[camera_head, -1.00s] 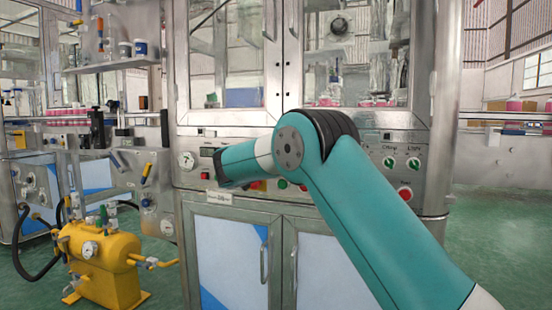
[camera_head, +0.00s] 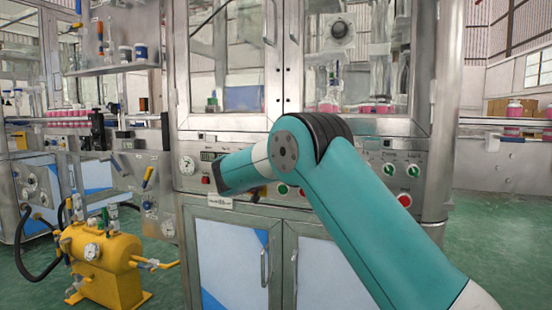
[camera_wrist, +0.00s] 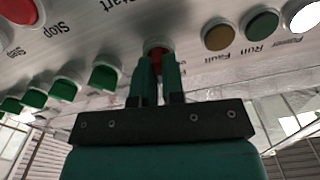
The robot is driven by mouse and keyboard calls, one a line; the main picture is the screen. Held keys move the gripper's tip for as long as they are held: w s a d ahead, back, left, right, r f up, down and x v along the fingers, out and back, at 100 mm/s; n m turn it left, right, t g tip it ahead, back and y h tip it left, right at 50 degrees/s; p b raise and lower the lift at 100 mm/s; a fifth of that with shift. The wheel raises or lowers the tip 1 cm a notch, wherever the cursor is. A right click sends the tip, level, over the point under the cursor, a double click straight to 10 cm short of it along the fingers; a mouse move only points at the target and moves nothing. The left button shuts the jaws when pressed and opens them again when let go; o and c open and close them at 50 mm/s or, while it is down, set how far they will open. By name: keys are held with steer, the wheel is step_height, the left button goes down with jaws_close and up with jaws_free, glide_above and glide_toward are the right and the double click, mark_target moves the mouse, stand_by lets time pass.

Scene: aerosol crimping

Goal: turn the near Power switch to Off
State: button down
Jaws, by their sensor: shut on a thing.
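In the wrist view a switch with a red handle and pale collar (camera_wrist: 156,49) sits on the metal panel. My gripper (camera_wrist: 158,66) is shut on its handle, one finger on each side. The fingers hide much of the handle, and the label beside it is mostly covered, so I cannot read its setting. In the head view my gripper and the held switch are hidden behind my arm, low on the panel front.
Several green switches (camera_wrist: 64,88) and a red Stop button (camera_wrist: 18,10) lie left of my gripper in the wrist view. Brown, green and white lamps (camera_wrist: 262,24) lie right. In the head view a yellow tank (camera_head: 105,265) stands left of the cabinet (camera_head: 230,260).

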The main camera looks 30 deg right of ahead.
steer(key=shift+f+n+p, duration=0.1)
steer(key=shift+n+p, duration=2.9)
steer(key=shift+n, duration=0.8)
steer(key=shift+f, duration=0.1)
steer(key=c, duration=1.2)
jaws_free()
steer(key=shift+a, duration=0.1)
steer(key=v, duration=1.7)
steer(key=shift+s+a, duration=0.1)
steer(key=shift+s, duration=0.05)
